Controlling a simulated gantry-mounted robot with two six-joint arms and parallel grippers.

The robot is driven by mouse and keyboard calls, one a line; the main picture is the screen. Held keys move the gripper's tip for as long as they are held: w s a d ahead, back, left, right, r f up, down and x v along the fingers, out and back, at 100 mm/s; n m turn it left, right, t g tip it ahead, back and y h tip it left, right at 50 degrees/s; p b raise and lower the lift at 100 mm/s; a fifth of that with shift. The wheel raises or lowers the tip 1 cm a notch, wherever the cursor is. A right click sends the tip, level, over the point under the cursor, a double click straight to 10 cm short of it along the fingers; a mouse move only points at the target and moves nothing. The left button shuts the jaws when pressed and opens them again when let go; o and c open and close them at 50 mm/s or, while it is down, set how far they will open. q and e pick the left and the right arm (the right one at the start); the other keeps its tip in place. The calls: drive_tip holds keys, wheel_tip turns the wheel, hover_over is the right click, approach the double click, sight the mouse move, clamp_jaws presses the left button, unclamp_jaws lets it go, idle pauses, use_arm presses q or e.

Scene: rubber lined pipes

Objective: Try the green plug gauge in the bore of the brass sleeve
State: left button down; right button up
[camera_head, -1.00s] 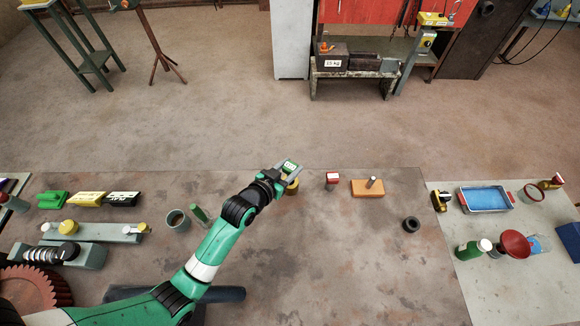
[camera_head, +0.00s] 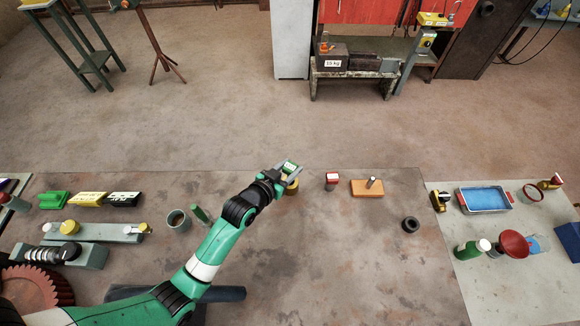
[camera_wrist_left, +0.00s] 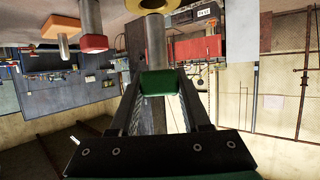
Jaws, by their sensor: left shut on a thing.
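My left gripper (camera_head: 287,171) is shut on the green plug gauge (camera_head: 291,166), whose green handle sits between the fingers. In the left wrist view the green handle (camera_wrist_left: 158,84) shows between the fingertips, with a grey cylindrical shank (camera_wrist_left: 154,38) pointing to the picture's top. The brass sleeve (camera_head: 292,187) stands on the bench just under the gauge, partly hidden by the gripper. Its brass rim (camera_wrist_left: 184,28) shows at the top of the wrist view, beside the shank's far end. I cannot tell whether the tip is in the bore. My right gripper is out of view.
A red-topped plug gauge (camera_head: 332,178) and an orange block with a grey pin (camera_head: 362,191) stand right of the sleeve. A dark ring (camera_head: 411,225) lies further right. A grey cup (camera_head: 178,221) and a green upright piece (camera_head: 201,214) are left of my arm.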

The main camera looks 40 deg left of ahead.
use_arm(q)
drive_tip(key=shift+f+b, duration=2.6)
drive_tip(key=shift+f, duration=0.65)
drive_tip(key=shift+c, duration=1.4)
unclamp_jaws()
drive_tip(key=p+v, duration=0.3)
drive_tip(key=v, duration=0.8)
drive_tip(key=shift+s+r, duration=0.2)
drive_tip(key=shift+s, duration=0.1)
drive_tip(key=shift+d, duration=0.1)
